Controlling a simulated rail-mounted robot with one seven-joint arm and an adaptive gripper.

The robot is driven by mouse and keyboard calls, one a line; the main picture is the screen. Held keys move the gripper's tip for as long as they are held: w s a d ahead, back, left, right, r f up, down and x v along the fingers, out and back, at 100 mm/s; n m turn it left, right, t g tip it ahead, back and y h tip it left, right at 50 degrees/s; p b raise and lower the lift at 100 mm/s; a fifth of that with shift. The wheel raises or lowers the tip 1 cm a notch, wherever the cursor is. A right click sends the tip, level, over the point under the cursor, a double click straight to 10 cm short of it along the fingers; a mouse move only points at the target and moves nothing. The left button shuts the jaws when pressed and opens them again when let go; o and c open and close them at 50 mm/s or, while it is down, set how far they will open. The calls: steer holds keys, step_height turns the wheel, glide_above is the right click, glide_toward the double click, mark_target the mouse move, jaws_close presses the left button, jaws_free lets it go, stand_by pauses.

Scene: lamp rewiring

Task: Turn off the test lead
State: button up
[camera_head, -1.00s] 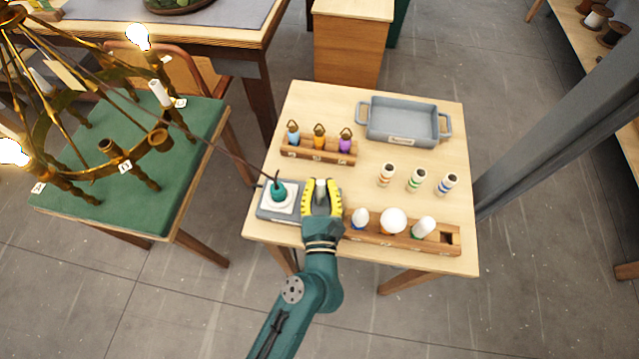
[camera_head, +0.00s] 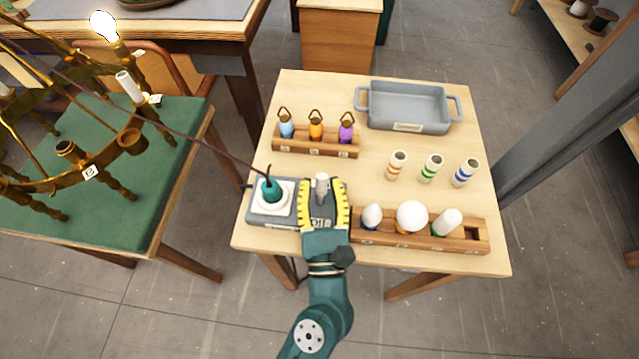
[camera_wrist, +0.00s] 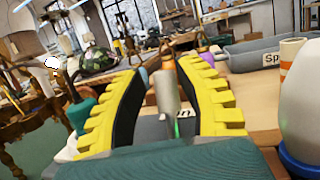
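The test lead's grey box (camera_head: 262,217) sits at the table's front left corner. A teal plug (camera_head: 270,190) stands in a white socket on it, with a dark cable running up to the chandelier (camera_head: 95,172). An upright pale grey lever (camera_head: 322,185) stands at the box's right part; it also shows in the wrist view (camera_wrist: 166,92), with a small green mark beside its foot. My gripper (camera_head: 324,188) is open, its yellow-edged fingers on either side of the lever with gaps visible. One chandelier bulb (camera_head: 104,25) glows.
A wooden rack of bulbs (camera_head: 400,240) stands close to the right of my gripper. Behind are a rack with three coloured pieces (camera_head: 315,148), three striped sleeves (camera_head: 431,167) and a grey tray (camera_head: 405,125). The table's middle is clear.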

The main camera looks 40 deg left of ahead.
steer(key=shift+o, duration=1.2)
steer(key=v, duration=1.2)
